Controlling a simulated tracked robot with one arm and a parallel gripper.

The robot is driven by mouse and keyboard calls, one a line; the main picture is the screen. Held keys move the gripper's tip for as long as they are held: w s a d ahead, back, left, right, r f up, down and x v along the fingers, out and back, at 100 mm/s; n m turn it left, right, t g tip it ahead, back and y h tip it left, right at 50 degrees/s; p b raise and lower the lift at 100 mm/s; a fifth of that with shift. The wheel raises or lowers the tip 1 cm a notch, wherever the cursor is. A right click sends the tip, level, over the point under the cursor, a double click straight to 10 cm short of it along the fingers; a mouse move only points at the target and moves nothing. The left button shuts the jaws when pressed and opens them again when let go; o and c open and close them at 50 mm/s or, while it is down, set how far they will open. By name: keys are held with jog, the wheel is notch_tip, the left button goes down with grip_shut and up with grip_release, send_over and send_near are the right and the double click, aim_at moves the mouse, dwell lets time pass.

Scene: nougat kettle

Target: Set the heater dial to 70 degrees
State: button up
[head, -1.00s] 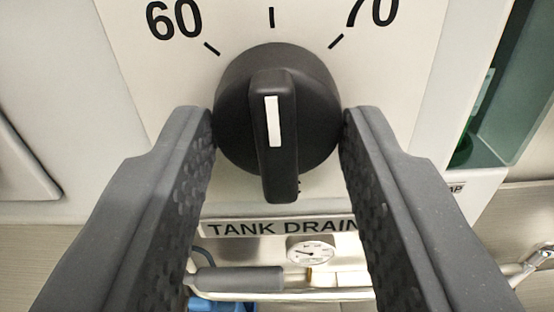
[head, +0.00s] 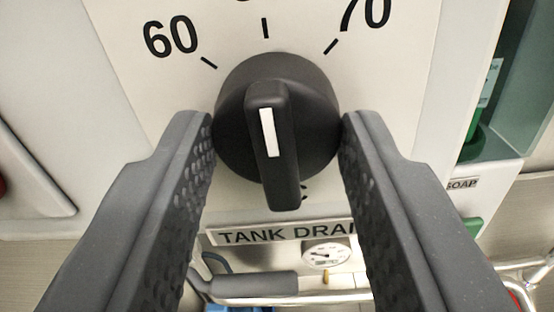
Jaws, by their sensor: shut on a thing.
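The heater dial (head: 312,120) is a round black knob with a raised grip bar and a white pointer line, on a pale panel (head: 130,90). The white line points up, close to the tick between the 60 mark (head: 171,37) and the 70 mark (head: 364,14), tilted slightly left of it. My gripper (head: 278,122) has one finger on each side of the knob and is shut on its rim. The number above the middle tick is cut off by the top edge.
Below the dial is a TANK DRAIN label (head: 285,234), partly hidden by my right finger. Under it are a small round gauge (head: 326,254) and a grey-sleeved bar (head: 250,284). A SOAP label (head: 462,184) and a green item (head: 472,140) are at right.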

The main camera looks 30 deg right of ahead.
dwell(0.6)
jog(key=o, duration=0.6)
jog(key=shift+c, duration=0.2)
jog(key=o, duration=0.4)
jog(key=shift+w+f, duration=0.1)
jog(key=shift+w, duration=0.15)
jog(key=shift+s, duration=0.1)
jog(key=b+v, duration=0.1)
jog(key=v, duration=1.3)
